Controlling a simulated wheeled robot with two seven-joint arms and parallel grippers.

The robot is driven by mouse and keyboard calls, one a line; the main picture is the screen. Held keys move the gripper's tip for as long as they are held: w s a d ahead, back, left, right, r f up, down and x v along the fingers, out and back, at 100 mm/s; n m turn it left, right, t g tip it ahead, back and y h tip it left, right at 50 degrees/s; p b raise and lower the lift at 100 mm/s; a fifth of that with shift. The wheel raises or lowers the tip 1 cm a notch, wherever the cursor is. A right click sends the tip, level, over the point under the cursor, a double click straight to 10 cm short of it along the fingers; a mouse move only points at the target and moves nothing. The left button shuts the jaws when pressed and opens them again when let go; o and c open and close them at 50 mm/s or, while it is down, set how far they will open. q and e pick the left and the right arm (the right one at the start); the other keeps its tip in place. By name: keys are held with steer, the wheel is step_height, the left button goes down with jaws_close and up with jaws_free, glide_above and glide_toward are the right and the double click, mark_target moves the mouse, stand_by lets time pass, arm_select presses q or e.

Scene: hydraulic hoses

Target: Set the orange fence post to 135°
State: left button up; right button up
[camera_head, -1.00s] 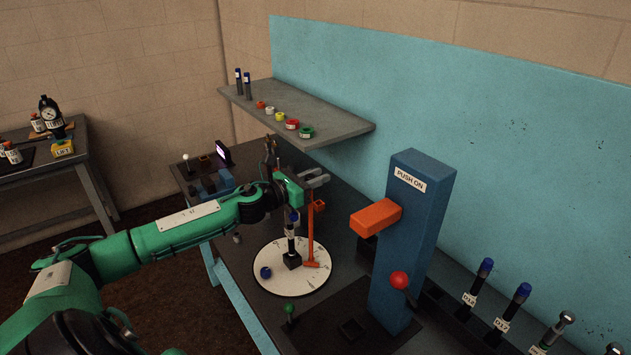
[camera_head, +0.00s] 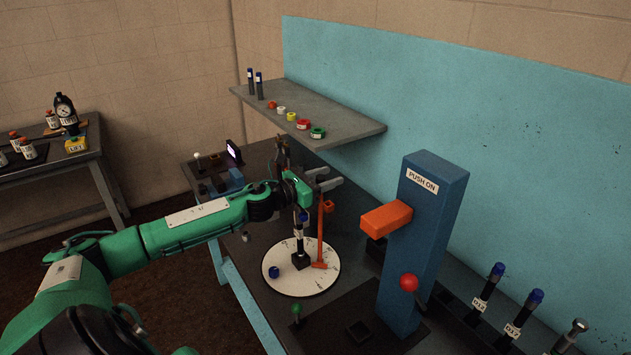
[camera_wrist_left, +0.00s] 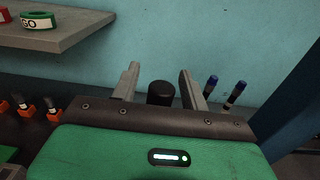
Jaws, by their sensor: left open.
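The orange fence post (camera_head: 321,238) stands upright near the right side of a white round plate (camera_head: 284,289) in the head view. A dark hose piece (camera_head: 299,243) with a black square foot stands beside it on the plate. My left gripper (camera_head: 334,176) is above the plate, close to the top of the post, with its jaws apart. In the left wrist view the two grey fingers (camera_wrist_left: 159,72) are open, and a black round-topped thing (camera_wrist_left: 160,94) shows between them. I cannot tell whether anything touches the post. My right gripper is out of view.
A blue column (camera_head: 427,225) with an orange arm (camera_head: 386,218) and a red knob (camera_head: 409,283) stands right of the plate. A grey shelf (camera_head: 345,134) with coloured rings overhangs behind. A blue cap (camera_head: 274,272) lies on the plate. A green knob (camera_head: 296,309) stands in front.

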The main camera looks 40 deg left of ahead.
mark_target(317, 182)
arm_select(q)
steer(key=shift+f+b+v, duration=0.25)
steer(key=shift+b+v, duration=0.65)
steer(key=shift+v, duration=0.4)
steer(key=shift+b+v, duration=0.8)
steer(key=shift+v, duration=0.75)
steer(key=shift+b+v, duration=0.35)
steer(key=shift+v, duration=0.95)
steer(key=v, duration=0.5)
steer(key=shift+s+r, duration=0.25)
